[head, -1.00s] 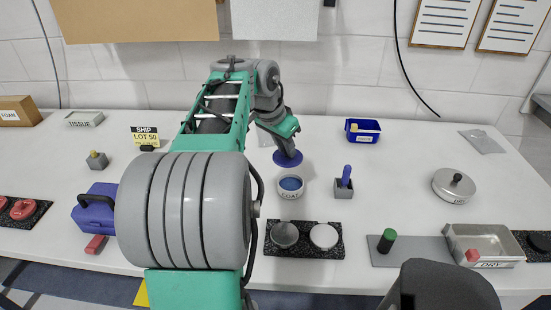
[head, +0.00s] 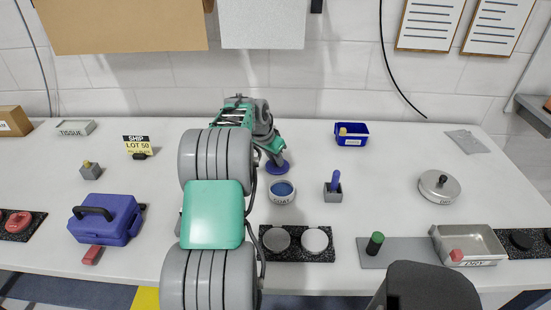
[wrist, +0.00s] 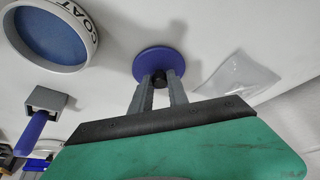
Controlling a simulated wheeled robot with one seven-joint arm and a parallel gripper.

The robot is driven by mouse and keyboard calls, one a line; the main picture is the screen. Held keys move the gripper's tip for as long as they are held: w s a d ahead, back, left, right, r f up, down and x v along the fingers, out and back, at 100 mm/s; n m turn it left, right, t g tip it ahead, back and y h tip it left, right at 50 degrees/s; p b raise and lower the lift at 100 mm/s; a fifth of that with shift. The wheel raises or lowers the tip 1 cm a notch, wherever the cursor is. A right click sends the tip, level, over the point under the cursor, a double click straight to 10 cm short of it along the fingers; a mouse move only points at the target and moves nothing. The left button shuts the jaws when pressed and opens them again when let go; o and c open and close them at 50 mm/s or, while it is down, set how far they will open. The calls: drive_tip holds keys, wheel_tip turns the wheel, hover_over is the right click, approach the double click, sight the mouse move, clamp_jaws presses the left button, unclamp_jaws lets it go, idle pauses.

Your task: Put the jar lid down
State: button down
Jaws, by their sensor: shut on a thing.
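The jar lid is a flat blue disc with a black knob; it shows in the head view (head: 278,168) and the wrist view (wrist: 152,58). My gripper (wrist: 160,80) is shut on the black knob, a finger on each side. In the head view my gripper (head: 273,158) is just behind the round jar marked COAT (head: 282,200). The lid is beside the jar, not over it, at or close above the white table (head: 370,195). I cannot tell whether it touches. The jar (wrist: 92,50) is open, with blue inside.
A clear flat bag (wrist: 238,75) lies near the lid in the wrist view. A grey holder with a blue handle (head: 334,188) stands right of the jar. A black tray with two round discs (head: 297,255) lies in front.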

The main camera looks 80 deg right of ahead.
drive_tip(key=shift+f, duration=0.15)
drive_tip(key=c, duration=1.3)
unclamp_jaws()
drive_tip(key=shift+a+r, duration=0.1)
drive_tip(key=shift+r, duration=0.4)
drive_tip(key=v, duration=1.1)
drive_tip(key=w+a+r+n+t, duration=0.2)
drive_tip(key=w+a+n, duration=0.4)
drive_tip(key=w+a, duration=0.7)
drive_tip(key=w+a+n+t, duration=0.1)
drive_tip(key=w+a+n, duration=0.2)
drive_tip(key=w+a, duration=0.35)
drive_tip(key=w+a+n+t, duration=0.1)
drive_tip(key=w+a+n, duration=0.25)
drive_tip(key=a, duration=0.55)
drive_tip(key=s+a+f+n+y, duration=0.1)
drive_tip(key=a+f+n, duration=0.1)
drive_tip(key=a, duration=0.7)
drive_tip(key=s+a+f+n+t+y, duration=0.1)
drive_tip(key=a+n, duration=0.4)
drive_tip(key=a, duration=0.5)
drive_tip(key=s+a+f+n+y+b, duration=0.1)
drive_tip(key=s+a+f+n+y, duration=0.1)
drive_tip(key=a, duration=0.8)
drive_tip(key=shift+s+a+f+n, duration=0.15)
drive_tip(key=shift+s+f+n, duration=0.1)
drive_tip(key=shift+f+n, duration=0.6)
